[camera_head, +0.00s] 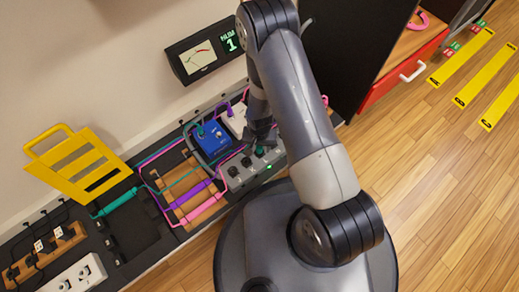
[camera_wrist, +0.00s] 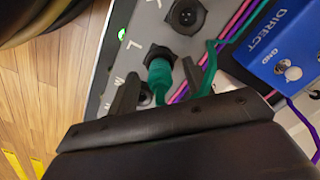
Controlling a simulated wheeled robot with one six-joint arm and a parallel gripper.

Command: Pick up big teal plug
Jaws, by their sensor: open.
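In the wrist view a teal plug (camera_wrist: 160,72) sits at a black round socket on a grey panel, its teal cable curving off to the right. My gripper (camera_wrist: 160,82) is open, with one dark finger on each side of this plug; I cannot tell whether either touches it. In the head view my gripper (camera_head: 259,137) is over the grey box, and a bit of teal (camera_head: 260,151) shows just below it. Another teal cylinder (camera_head: 119,201), longer looking, lies at the left beside the yellow rack.
The grey box (camera_head: 243,172) has several black sockets. A blue DIRECT box (camera_head: 211,137) stands close by, with pink and purple cables. Purple (camera_head: 190,194) and pink (camera_head: 207,208) plugs lie on a wooden rack. A yellow slatted rack (camera_head: 77,161) stands at left.

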